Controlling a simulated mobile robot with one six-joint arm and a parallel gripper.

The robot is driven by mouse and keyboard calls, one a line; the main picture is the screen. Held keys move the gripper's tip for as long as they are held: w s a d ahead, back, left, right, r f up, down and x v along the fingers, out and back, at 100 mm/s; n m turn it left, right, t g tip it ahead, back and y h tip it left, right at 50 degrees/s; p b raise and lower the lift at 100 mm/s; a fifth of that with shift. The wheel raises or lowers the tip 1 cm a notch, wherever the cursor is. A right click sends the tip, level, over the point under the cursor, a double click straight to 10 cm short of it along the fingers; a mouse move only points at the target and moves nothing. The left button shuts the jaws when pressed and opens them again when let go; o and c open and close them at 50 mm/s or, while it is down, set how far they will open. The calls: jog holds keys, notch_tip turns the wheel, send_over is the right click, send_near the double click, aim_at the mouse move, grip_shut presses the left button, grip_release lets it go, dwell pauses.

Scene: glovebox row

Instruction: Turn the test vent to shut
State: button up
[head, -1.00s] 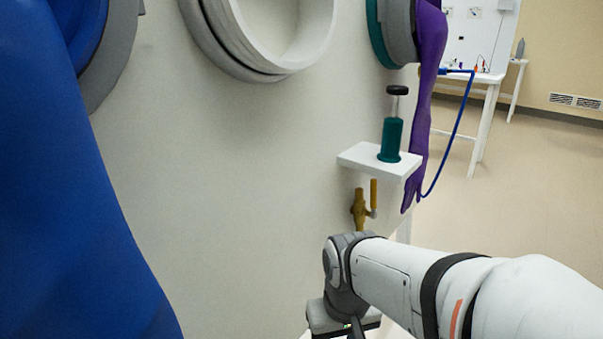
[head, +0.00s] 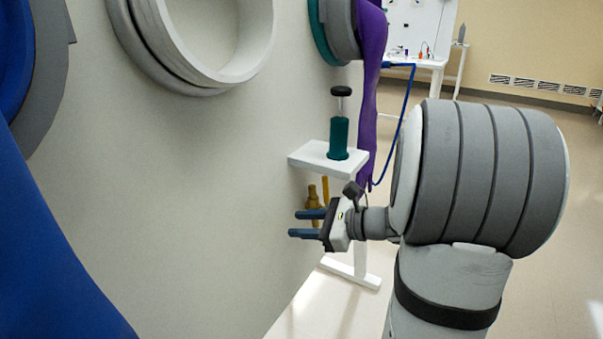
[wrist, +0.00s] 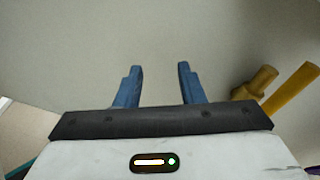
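The test vent is a brass valve (head: 313,197) on the pale panel, below a small white shelf. Its yellow handle (head: 325,190) stands upright beside the body. In the wrist view the brass body (wrist: 255,82) and the handle (wrist: 292,90) show at the right, outside the fingers. My gripper (head: 307,224) is open and empty, its two blue fingers pointing toward the panel, just below and in front of the valve in the head view. The fingers also show apart in the wrist view (wrist: 158,85).
The white shelf (head: 318,160) juts out above the valve and bears a green cylinder with a black knob (head: 338,138). A purple glove (head: 370,90) hangs just right of it. A blue sleeve (head: 40,260) hangs at the left. Floor is open at the right.

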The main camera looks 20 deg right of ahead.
aim_at(327, 186)
jog(key=w+d+r+m+t, duration=0.1)
jog(key=d+m+t, duration=0.1)
jog(key=d, duration=0.1)
jog(key=w+d+r+m+t+h, duration=0.1)
jog(key=d+m+t, duration=0.1)
jog(key=d, duration=0.2)
jog(key=w+d+r+m+t+h, duration=0.1)
jog(key=d+m, duration=0.1)
jog(key=d, duration=0.2)
jog(key=shift+r+t, duration=0.3)
jog(key=shift+t, duration=0.1)
jog(key=shift+m+h, duration=0.3)
jog(key=b+x, duration=0.1)
jog(key=x, duration=0.6)
jog(key=shift+w+r, duration=0.1)
jog(key=shift+w, duration=0.2)
grip_shut()
